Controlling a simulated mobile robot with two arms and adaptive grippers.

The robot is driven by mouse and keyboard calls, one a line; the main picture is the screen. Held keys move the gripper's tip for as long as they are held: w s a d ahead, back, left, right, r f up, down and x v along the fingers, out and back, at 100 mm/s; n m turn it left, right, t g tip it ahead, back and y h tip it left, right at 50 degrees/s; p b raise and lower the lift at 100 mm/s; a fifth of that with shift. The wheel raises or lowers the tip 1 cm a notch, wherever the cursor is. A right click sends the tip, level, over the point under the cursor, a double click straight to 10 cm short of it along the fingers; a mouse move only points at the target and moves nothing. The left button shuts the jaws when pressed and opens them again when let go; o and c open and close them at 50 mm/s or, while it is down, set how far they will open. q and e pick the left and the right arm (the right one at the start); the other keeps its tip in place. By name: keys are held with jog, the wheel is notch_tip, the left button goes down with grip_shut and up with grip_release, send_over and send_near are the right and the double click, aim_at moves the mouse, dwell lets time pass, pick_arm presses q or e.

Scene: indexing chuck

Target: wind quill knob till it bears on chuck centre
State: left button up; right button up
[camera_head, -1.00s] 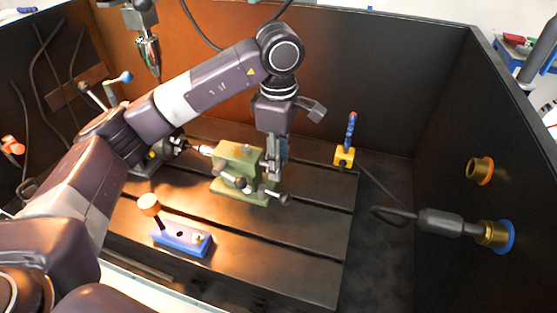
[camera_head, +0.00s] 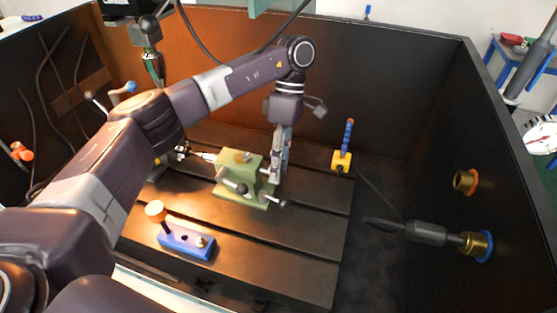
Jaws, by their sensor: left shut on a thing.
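The green tailstock (camera_head: 233,188) stands on the slotted dark table. Its quill, with a pale centre tip (camera_head: 207,156), points left towards the chuck. The chuck (camera_head: 178,158) is largely hidden behind my left arm; I cannot tell whether the tip touches its centre. My left gripper (camera_head: 273,172) points down at the tailstock's right end and is shut on the quill knob, which its fingers mostly hide. My right gripper is out of view.
A yellow base with a blue coolant hose (camera_head: 345,150) stands at back right. A spindle (camera_head: 152,62) hangs at upper left. Dark walls enclose the table; its front right is clear.

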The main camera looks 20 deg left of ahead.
pick_arm(q)
jog(key=shift+w+r+g+p, duration=0.1)
jog(key=shift+w+g+p, duration=0.1)
jog(key=shift+g+p, duration=0.95)
jog(key=shift+p, duration=0.5)
jog(key=shift+f, duration=0.2)
jog(key=o, duration=1.2)
jog(key=shift+c, duration=0.2)
jog(key=shift+r, duration=0.1)
notch_tip(320, 180, up, 10)
jog(key=shift+f, duration=0.1)
